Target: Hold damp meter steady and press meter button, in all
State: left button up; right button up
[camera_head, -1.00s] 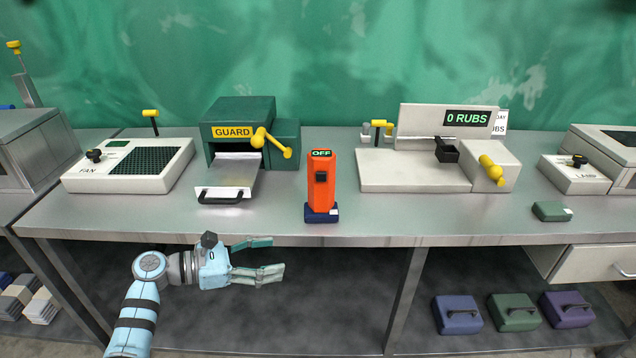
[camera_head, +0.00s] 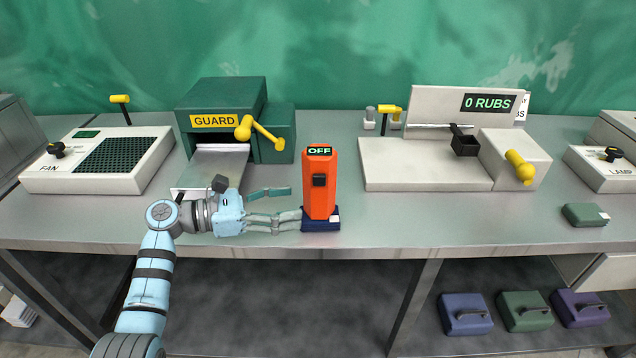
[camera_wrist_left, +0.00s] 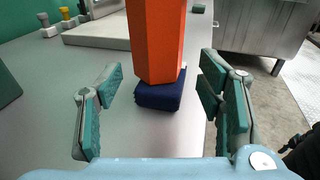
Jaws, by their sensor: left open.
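The damp meter (camera_head: 322,203) is an upright orange block on a navy foot (camera_head: 320,225), near the table's front edge. Its top display (camera_head: 319,151) reads OFF, and a dark button (camera_head: 319,180) sits on its front face. My left gripper (camera_head: 290,203) is open just left of the meter, low down and pointing at it. In the left wrist view, the meter's lower part (camera_wrist_left: 157,40) and foot (camera_wrist_left: 161,93) stand ahead between the spread fingers, with gaps on both sides. The meter's top is cut off there. My right gripper is not in view.
A green GUARD machine (camera_head: 222,105) with a metal tray (camera_head: 213,168) stands behind my left gripper. A white 0 RUBS machine (camera_head: 425,178) stands right of the meter. A FAN unit (camera_head: 60,179) is at left. The table (camera_head: 400,228) is clear just right of the meter.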

aim_at(306, 203)
pick_arm(q)
jog(key=shift+f+b+x, duration=0.25)
jog(key=shift+b+x, duration=0.2)
jog(key=shift+x, duration=0.6)
jog(key=x, duration=0.2)
jog(key=p+x, duration=0.1)
jog(key=shift+w+d+r, duration=0.1)
jog(key=shift+w+d, duration=0.2)
jog(key=shift+w, duration=0.05)
jog(key=shift+d, duration=0.3)
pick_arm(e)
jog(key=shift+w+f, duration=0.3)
pick_arm(q)
jog(key=c, duration=0.6)
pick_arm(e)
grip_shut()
